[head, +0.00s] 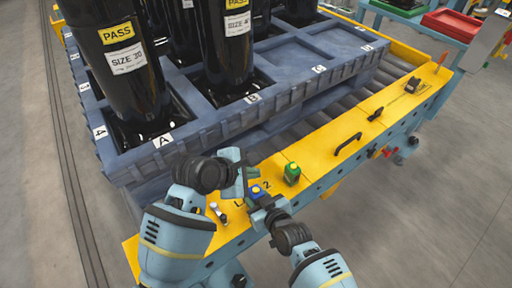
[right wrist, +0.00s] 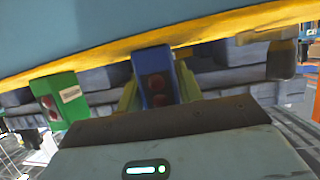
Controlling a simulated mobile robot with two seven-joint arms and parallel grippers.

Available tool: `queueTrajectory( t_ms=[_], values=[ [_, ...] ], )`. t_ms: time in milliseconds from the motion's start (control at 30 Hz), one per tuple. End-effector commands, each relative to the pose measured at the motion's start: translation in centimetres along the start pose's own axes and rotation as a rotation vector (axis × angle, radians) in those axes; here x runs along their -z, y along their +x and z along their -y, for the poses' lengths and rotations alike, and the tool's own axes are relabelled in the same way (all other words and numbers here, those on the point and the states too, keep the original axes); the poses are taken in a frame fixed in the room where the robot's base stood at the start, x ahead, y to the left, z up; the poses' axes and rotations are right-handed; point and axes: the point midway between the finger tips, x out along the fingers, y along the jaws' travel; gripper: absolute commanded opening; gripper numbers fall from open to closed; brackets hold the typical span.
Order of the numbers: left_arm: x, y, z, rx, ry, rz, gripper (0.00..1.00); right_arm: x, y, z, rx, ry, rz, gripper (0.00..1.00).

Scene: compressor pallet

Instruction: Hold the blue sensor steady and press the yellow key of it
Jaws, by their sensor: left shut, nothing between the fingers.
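The blue sensor (head: 258,192) stands at the yellow rail (head: 330,150), with its yellow key facing up in the head view. In the right wrist view the blue sensor (right wrist: 153,80) shows two dark red round spots. My right gripper (head: 262,200) has a finger against each side of it; the fingers (right wrist: 158,95) look closed on it. My left gripper (head: 252,174) is shut and empty, just above and beside the sensor in the head view. Whether it touches the key cannot be told. The key is hidden in the right wrist view.
A green sensor (head: 292,173) stands just right of the blue one; it also shows in the right wrist view (right wrist: 62,100). A small silver-and-red part (head: 217,212) lies left. A black handle (head: 348,146) is further right. A blue pallet (head: 290,98) with black cylinders stands behind.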

Motion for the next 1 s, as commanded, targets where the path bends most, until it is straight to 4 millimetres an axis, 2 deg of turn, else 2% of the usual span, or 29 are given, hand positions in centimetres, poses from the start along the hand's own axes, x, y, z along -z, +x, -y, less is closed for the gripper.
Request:
queueTrajectory(
  t_ms=[33, 167, 567, 767, 1000],
  values=[
    [0.0, 0.0, 0.0, 0.0, 0.0, 0.0, 0.0, 0.0, 0.0, 0.0, 0.0, 0.0, 0.0, 0.43],
    [0.0, 0.0, 0.0, 0.0, 0.0, 0.0, 0.0, 0.0, 0.0, 0.0, 0.0, 0.0, 0.0, 0.58],
    [0.0, 0.0, 0.0, 0.0, 0.0, 0.0, 0.0, -0.1, -0.5, 0.0, 0.0, 0.0, 0.001, 0.58],
    [0.0, 0.0, 0.0, 0.0, 0.0, 0.0, 0.0, -0.1, -2.6, 0.0, 0.0, 0.001, 0.0, 0.58],
    [0.0, 0.0, 0.0, 0.0, 0.0, 0.0, 0.0, -0.1, -6.1, 0.0, 0.0, 0.0, 0.001, 0.58]
  ],
)
